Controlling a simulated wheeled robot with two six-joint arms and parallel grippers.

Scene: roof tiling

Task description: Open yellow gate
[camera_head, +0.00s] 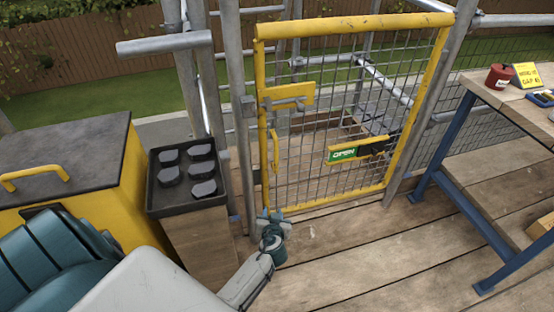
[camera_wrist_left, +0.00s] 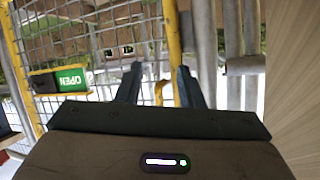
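The yellow gate (camera_head: 263,130) has a wire mesh panel and stands shut between grey scaffold tubes. A yellow latch plate (camera_head: 290,96) with a grey bolt is on its upper left. A yellow pull handle (camera_head: 275,152) is lower on the same side. A green "OPEN" sign (camera_head: 343,155) hangs on the mesh and also shows in the left wrist view (camera_wrist_left: 71,79). My left gripper (camera_head: 271,218) is below the handle near the gate's lower left corner. In the left wrist view its fingers (camera_wrist_left: 160,84) are apart, with a yellow gate bar (camera_wrist_left: 173,45) seen beyond them. My right gripper is not in view.
A black tray (camera_head: 187,204) of dark blocks stands on a wooden box left of the gate, beside a yellow chest (camera_head: 130,170) with a dark lid. A blue-legged workbench (camera_head: 452,140) stands on the right. Plank floor before the gate is clear.

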